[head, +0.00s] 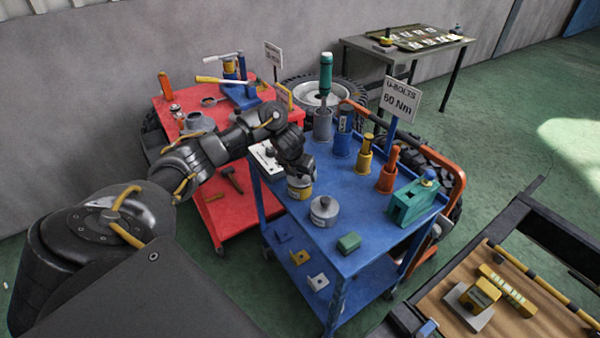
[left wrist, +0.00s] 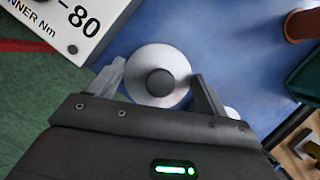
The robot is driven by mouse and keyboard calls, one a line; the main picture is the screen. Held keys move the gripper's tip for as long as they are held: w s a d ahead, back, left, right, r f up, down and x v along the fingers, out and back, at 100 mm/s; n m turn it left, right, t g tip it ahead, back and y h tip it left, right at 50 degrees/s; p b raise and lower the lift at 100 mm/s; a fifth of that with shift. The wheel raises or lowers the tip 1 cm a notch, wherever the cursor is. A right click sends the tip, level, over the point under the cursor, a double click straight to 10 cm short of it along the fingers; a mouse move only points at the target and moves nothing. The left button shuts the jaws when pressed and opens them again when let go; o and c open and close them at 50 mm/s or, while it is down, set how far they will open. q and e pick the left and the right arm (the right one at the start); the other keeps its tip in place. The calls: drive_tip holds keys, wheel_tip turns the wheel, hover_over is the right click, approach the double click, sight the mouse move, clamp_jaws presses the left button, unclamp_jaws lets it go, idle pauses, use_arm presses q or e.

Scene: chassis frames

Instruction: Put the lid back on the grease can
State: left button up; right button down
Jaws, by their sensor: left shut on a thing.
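My left gripper (head: 303,174) reaches over the near left part of the blue cart. In the left wrist view, it (left wrist: 158,75) is shut on a round silver lid (left wrist: 142,58) with a dark knob, one finger at each side of the rim. A can with a yellow band (head: 300,188) stands upright on the cart directly below the gripper. The fingers and wrist hide its top in the head view, and I cannot tell whether the lid touches it. My right gripper is not in view.
A white sign plate (head: 264,158) lies behind.

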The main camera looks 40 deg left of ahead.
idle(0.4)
use_arm(q)
drive_tip(key=o, duration=1.1)
drive_tip(key=shift+r+p, duration=3.2)
drive_tip(key=shift+r, duration=0.3)
clamp_jaws()
